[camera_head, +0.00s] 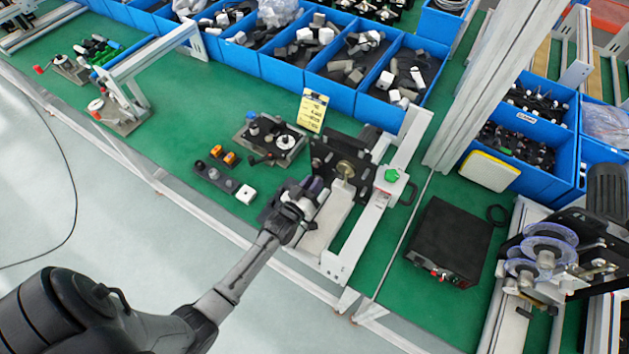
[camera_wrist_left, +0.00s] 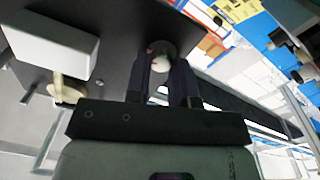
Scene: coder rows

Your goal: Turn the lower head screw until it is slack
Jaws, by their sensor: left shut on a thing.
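The test fixture has a black upright plate (camera_head: 329,158) on a pale frame. A brass-coloured knob (camera_head: 345,169) sits on the plate; it also shows at the left in the left wrist view (camera_wrist_left: 68,91). My left gripper (camera_head: 312,186) reaches in from the lower left to the near side of the plate. In the left wrist view its two dark fingers (camera_wrist_left: 163,72) are shut on a small round grey-white screw head (camera_wrist_left: 161,63) against the dark plate. The fingers hide its sides, and its rotation cannot be told. My right gripper is not in view.
A green button (camera_head: 391,175) is on the fixture's right rail. A black box (camera_head: 449,243) stands to the right. A yellow label card (camera_head: 312,110) and a grey block with dials (camera_head: 270,139) stand behind. Blue bins (camera_head: 283,73) line the back.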

